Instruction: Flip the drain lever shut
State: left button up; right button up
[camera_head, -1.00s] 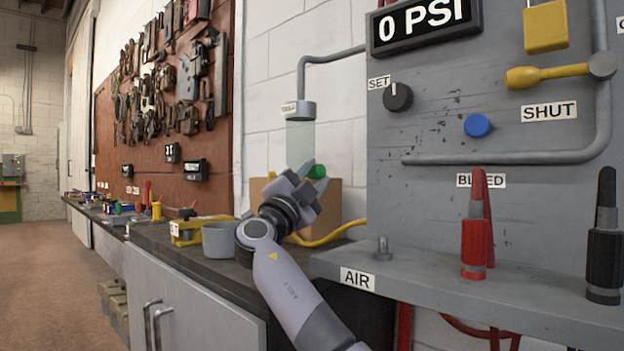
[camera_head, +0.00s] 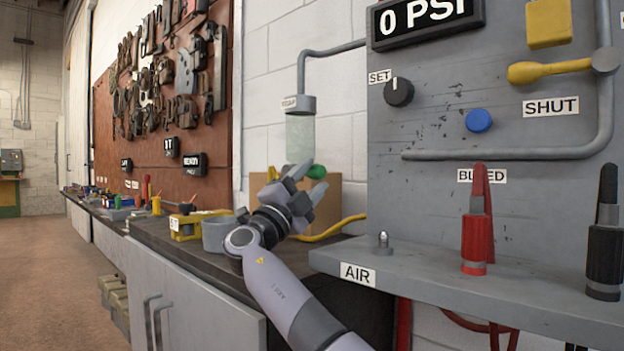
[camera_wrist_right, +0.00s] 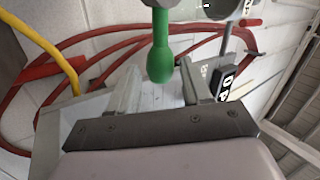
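The green drain lever (camera_head: 316,171) sticks out below the clear bowl (camera_head: 300,138) that hangs from the grey pipe on the wall. My right gripper (camera_head: 309,182) is just below and in front of the lever, its fingers apart. In the right wrist view the lever (camera_wrist_right: 160,60) hangs from a grey fitting (camera_wrist_right: 160,3), its rounded end between the two open fingertips. A gap shows on both sides, so I see no contact. My left gripper is not in view.
A grey panel with a shelf (camera_head: 420,270) stands to the right, bearing red and black fittings. A cardboard box (camera_head: 327,205) and yellow hose (camera_head: 335,229) are behind my gripper. A grey cup (camera_head: 216,236) stands left on the bench. Red hoses (camera_wrist_right: 95,45) loop behind the lever.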

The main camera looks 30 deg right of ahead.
jog(key=shift+o, duration=0.4)
jog(key=shift+a, duration=0.1)
jog(key=v, duration=0.7)
dwell(0.3)
